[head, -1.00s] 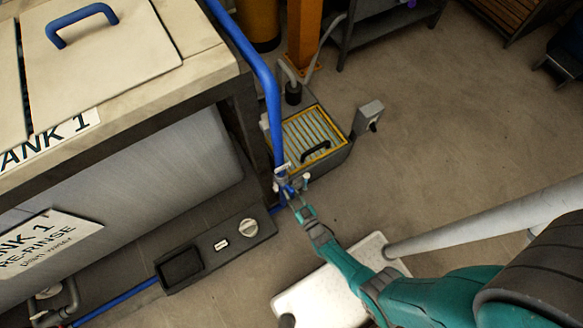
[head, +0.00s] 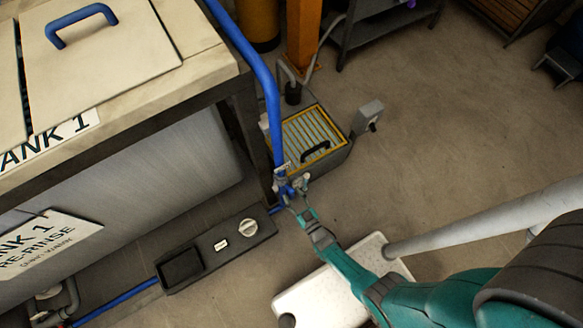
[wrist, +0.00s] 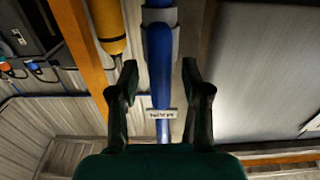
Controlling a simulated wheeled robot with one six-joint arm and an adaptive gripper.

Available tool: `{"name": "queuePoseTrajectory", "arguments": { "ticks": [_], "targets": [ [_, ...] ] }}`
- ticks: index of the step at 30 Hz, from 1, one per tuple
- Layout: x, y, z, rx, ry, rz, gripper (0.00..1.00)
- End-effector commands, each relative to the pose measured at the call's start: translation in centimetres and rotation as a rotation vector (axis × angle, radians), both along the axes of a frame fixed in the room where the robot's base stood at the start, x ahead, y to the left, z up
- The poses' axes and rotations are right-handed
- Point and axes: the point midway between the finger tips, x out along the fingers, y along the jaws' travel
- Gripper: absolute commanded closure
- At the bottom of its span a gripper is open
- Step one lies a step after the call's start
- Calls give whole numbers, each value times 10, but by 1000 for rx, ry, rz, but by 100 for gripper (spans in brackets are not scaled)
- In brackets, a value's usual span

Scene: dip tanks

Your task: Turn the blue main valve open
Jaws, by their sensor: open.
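The blue main valve (head: 282,188) sits low on the blue pipe (head: 271,100) at the corner of tank 1. It is small in the head view and partly covered by my gripper (head: 293,190). In the wrist view my gripper (wrist: 160,76) is open, one finger on each side of a long blue bar (wrist: 160,62). I cannot tell whether this bar is the valve's lever or the pipe, nor whether a finger touches it. A small white label (wrist: 163,114) with dark lettering hangs below the bar.
Tank 1 (head: 120,180) stands at the left. A grey floor unit with a yellow-framed grating (head: 315,135) is just behind the valve. Open floor (head: 450,130) spreads to the right.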

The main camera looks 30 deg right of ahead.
Motion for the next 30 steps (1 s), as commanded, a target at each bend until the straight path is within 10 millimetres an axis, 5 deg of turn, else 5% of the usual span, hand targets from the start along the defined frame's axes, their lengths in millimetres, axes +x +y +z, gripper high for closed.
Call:
{"name": "queuePoseTrajectory", "arguments": {
  "ticks": [15,30],
  "targets": [
    [-94,0,-1,0,2,0,52],
    [-106,0,0,0,1,0,52]
  ]
}}
